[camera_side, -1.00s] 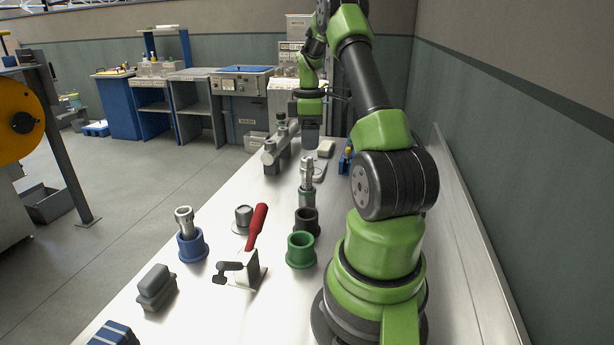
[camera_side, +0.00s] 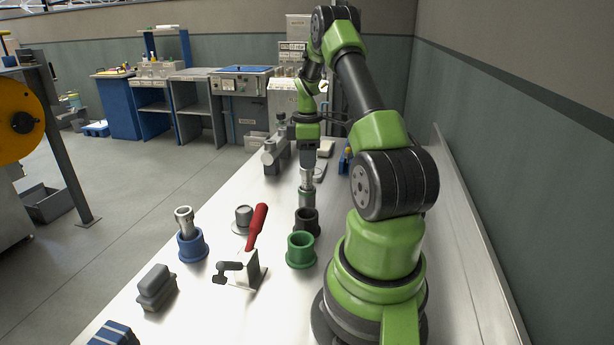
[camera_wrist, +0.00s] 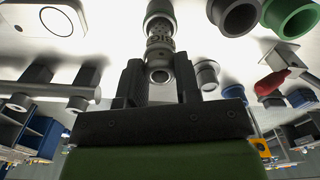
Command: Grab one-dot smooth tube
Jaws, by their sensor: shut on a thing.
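A metal tube (camera_side: 306,182) stands upright in a grey-green holder (camera_side: 306,200) near the middle of the bench; any dot mark is too small to tell. My gripper (camera_side: 308,163) is at its top, pointing down, shut on it. A second metal tube (camera_side: 184,216) stands in a blue holder (camera_side: 191,245) at the front left.
A black cup (camera_side: 306,222) and a green cup (camera_side: 301,250) stand in front of the held tube. A red-handled clamp (camera_side: 256,228) and a grey block (camera_side: 156,287) are at the left. A grey fixture (camera_side: 275,155) stands behind.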

